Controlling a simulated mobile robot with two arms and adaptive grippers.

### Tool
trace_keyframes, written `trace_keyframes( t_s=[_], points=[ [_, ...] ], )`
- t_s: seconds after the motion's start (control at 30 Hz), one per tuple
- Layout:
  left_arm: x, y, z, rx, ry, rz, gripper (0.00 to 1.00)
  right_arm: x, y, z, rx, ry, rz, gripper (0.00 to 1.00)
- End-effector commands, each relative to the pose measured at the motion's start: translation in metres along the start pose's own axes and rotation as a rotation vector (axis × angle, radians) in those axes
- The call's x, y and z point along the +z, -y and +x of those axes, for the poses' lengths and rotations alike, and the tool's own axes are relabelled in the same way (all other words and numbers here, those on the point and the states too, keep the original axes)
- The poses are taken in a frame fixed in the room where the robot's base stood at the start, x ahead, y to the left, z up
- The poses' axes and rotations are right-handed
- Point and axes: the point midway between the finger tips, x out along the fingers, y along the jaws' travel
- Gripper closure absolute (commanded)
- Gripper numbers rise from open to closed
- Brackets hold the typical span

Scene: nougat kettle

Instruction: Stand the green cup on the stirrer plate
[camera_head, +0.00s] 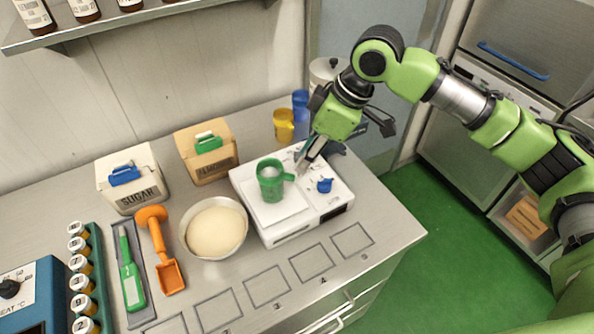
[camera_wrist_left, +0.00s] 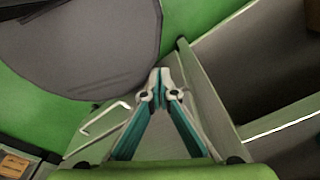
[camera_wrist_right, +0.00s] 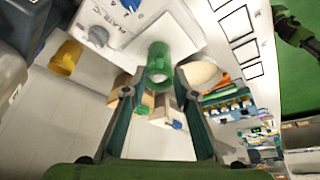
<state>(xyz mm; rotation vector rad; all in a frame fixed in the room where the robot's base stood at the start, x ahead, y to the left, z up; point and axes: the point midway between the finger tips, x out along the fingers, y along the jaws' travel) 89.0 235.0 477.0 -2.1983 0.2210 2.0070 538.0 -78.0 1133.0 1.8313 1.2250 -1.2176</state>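The green cup (camera_head: 270,182) stands upright on the white top of the stirrer plate (camera_head: 290,232), with its handle pointing right, towards my right gripper. My right gripper (camera_head: 343,148) is open, beside the cup on its right and apart from it. In the right wrist view the cup (camera_wrist_right: 158,58) shows beyond the spread fingers (camera_wrist_right: 157,95), with nothing held between them. The stirrer plate has a blue knob (camera_head: 324,185). My left gripper (camera_wrist_left: 160,78) is shut and empty, and is out of the head view.
A bowl of pale powder (camera_head: 214,228) stands left of the stirrer plate. An almond box (camera_head: 207,158), a sugar box (camera_head: 129,180), a yellow cup (camera_head: 284,125) and a blue cylinder (camera_head: 300,112) stand behind. Marked squares (camera_head: 312,263) on the counter front are empty.

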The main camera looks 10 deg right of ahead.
Motion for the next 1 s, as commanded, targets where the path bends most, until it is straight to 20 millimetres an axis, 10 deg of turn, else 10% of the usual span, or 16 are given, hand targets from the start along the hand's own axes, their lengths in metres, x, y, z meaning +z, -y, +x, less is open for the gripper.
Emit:
trace_keyframes(
  t_s=[0.3,1.0],
  points=[
    [0.001,0.0,0.007,0.0,0.0,0.001,1.0,0.0,0.0,-0.033,0.0,0.0,0.0,0.73],
    [0.0,0.0,0.006,0.0,-0.001,0.0,1.0,0.0,0.0,-0.034,0.0,0.0,0.0,0.73]
  ],
)
